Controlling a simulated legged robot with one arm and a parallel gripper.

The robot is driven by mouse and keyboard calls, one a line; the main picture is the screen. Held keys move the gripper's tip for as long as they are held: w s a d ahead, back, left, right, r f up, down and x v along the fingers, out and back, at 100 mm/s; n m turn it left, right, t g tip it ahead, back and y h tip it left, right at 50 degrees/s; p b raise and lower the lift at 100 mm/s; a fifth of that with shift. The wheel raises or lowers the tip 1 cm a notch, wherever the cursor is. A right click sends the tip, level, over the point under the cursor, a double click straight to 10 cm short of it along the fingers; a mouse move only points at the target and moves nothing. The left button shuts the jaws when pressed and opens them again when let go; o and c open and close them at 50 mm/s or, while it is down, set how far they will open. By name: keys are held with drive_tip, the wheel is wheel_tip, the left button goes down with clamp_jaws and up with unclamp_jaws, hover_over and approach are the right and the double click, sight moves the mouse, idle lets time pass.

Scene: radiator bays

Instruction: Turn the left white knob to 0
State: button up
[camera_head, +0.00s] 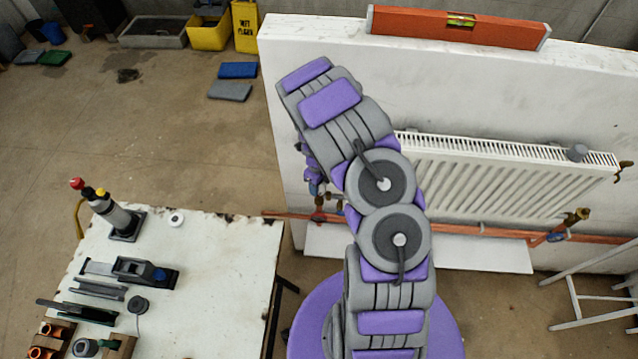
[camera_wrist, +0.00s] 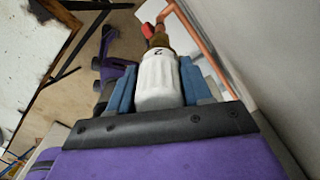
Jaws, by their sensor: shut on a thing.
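The white knob (camera_wrist: 156,84) is a ribbed thermostatic valve head with a "2" near its far end in the wrist view. My gripper (camera_wrist: 158,75) has its blue fingers on both sides of it and is shut on it. Brass fittings and a red handle (camera_wrist: 147,30) show just beyond the knob. In the head view, my arm reaches to the left end of the white radiator (camera_head: 490,182) and hides the knob and most of my gripper.
Copper pipes (camera_head: 480,231) run below the radiator. An orange level (camera_head: 460,27) lies on the wall's top edge. A white workbench (camera_head: 215,258) with several tools stands at the left. A white step stool (camera_head: 585,300) is at the right. Open floor lies beyond the bench.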

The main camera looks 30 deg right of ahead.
drive_tip(key=o, duration=1)
drive_tip(key=shift+w, duration=0.1)
drive_tip(key=shift+o, duration=0.2)
drive_tip(key=shift+r, duration=0.15)
wheel_tip(320, 180, up, 17)
